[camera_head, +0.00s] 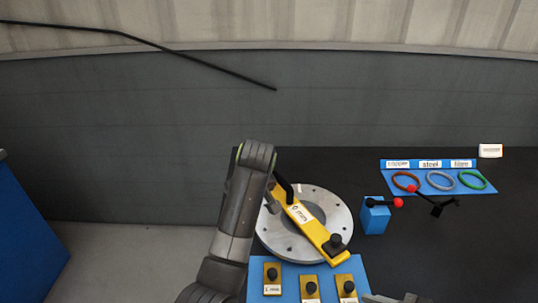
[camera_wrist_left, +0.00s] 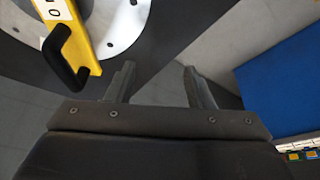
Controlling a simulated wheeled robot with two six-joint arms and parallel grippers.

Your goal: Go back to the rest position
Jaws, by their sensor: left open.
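My left arm rises from the bottom of the head view, and its wrist (camera_head: 257,157) stands at the left side of the round grey flange (camera_head: 338,203). In the left wrist view my left gripper (camera_wrist_left: 160,75) is open, with nothing between its fingers.
A blue plate (camera_head: 292,268) with several knobbed brass blocks lies in front of the flange. A blue block (camera_head: 375,217) and a black tool with a red tip (camera_head: 438,206) are right of it. Behind are copper, steel and green rings on a blue board (camera_head: 465,188).

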